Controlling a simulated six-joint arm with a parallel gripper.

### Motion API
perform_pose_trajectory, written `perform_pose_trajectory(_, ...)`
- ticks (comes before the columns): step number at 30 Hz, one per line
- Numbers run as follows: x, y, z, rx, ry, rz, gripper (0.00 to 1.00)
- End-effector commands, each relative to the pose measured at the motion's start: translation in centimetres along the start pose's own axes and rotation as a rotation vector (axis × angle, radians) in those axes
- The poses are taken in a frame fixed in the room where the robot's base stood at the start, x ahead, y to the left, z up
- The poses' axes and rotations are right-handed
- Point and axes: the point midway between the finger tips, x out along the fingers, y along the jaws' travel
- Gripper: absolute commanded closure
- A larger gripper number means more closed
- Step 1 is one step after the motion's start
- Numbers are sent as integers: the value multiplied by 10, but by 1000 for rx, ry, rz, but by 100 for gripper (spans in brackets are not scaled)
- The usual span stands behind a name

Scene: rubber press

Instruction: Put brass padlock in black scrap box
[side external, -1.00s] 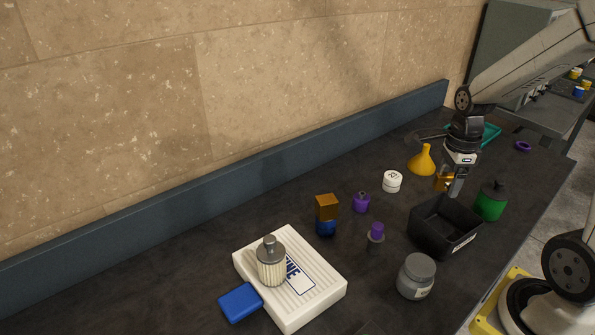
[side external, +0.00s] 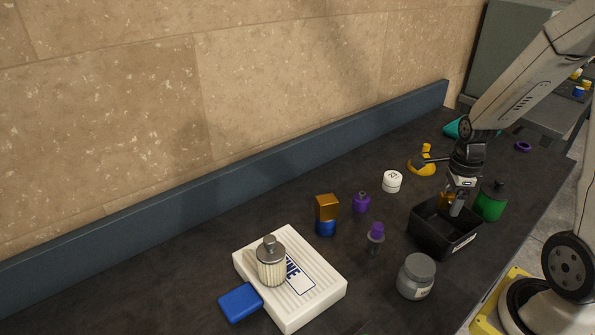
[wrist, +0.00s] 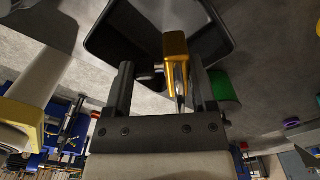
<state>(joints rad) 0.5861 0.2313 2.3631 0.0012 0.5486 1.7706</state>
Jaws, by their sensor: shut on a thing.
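The brass padlock (side external: 446,200) is gold with a silver shackle. It is held in my gripper (side external: 456,206), which is shut on it. The wrist view shows the padlock (wrist: 176,52) between the two fingers (wrist: 160,80), with its shackle towards the gripper's base. The black scrap box (side external: 437,238) is an open-topped box with a pale label on its front. My gripper and the padlock are over the box opening, at its far side. In the wrist view the box (wrist: 110,48) lies beyond the padlock. Whether the padlock touches the box is hard to tell.
A green bottle (side external: 490,203) stands close to the right of the box. A grey jar (side external: 416,277) stands in front of it. A yellow funnel (side external: 421,167), white round container (side external: 392,181) and purple-topped item (side external: 376,234) are nearby. A white case (side external: 310,292) lies front left.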

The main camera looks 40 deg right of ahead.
Motion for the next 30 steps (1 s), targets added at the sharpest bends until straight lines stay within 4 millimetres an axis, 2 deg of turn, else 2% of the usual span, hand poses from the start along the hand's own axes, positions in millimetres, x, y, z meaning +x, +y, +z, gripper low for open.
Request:
perform_pose_trajectory(5,7,0,0,0,0,1,100)
perform_pose_trajectory(16,40,0,0,0,0,2,100)
perform_pose_trajectory(30,53,0,0,0,0,2,100)
